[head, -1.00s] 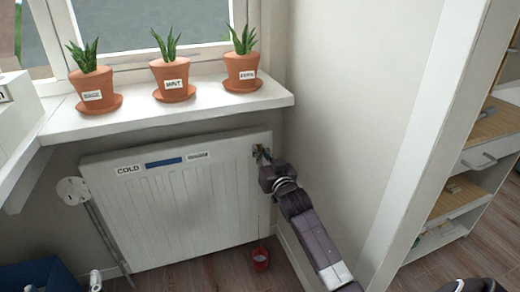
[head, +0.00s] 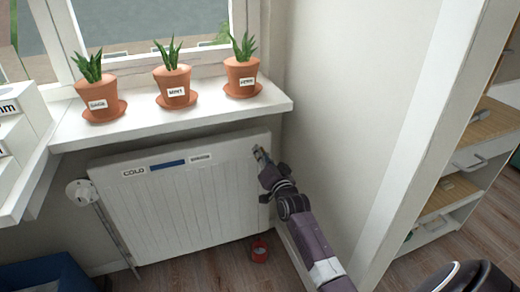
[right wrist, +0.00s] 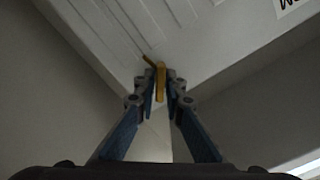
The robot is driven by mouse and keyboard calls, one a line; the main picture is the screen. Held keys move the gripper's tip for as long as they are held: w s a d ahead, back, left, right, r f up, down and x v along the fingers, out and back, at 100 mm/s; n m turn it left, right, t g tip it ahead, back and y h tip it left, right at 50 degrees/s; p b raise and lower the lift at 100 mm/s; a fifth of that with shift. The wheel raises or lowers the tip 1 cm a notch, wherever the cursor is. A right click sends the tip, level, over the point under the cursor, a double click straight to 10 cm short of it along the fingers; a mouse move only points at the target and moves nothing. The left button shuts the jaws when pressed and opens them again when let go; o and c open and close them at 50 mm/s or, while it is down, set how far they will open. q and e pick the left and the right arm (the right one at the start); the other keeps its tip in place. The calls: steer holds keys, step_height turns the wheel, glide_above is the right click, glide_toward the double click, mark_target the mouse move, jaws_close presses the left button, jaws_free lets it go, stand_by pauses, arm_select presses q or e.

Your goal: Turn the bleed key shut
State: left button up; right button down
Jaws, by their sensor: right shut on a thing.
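The white radiator (head: 190,205) hangs under the window sill, with a "COLD" label on its upper left. My right gripper (head: 262,155) is at the radiator's upper right corner, where it hides the bleed valve in the head view. In the right wrist view, the yellow bleed key (right wrist: 160,80) stands between the blue fingers of the right gripper (right wrist: 161,92), against the radiator's white side. The fingers are shut on the key. My left gripper is not in view.
A small red cup (head: 260,251) stands on the floor below the radiator's right end. Three potted plants, the middle pot (head: 175,88) among them, stand on the sill (head: 140,128) above. A shelf unit (head: 462,190) is at the right.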

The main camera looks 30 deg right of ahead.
steer(key=shift+r+m+p, duration=0.1)
steer(key=shift+m+p, duration=0.4)
steer(key=shift+m, duration=0.4)
steer(key=m, duration=0.2)
steer(key=shift+m+p, duration=0.3)
steer(key=shift+p, duration=0.1)
steer(key=m, duration=0.2)
steer(key=shift+d+f+m, duration=0.1)
steer(key=shift+f+m, duration=0.1)
steer(key=shift+m, duration=0.1)
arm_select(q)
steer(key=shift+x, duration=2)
arm_select(e)
steer(key=shift+m, duration=1.6)
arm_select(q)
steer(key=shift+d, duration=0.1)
arm_select(e)
steer(key=shift+f, duration=0.1)
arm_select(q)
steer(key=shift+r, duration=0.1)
arm_select(e)
steer(key=c, duration=2.1)
jaws_free()
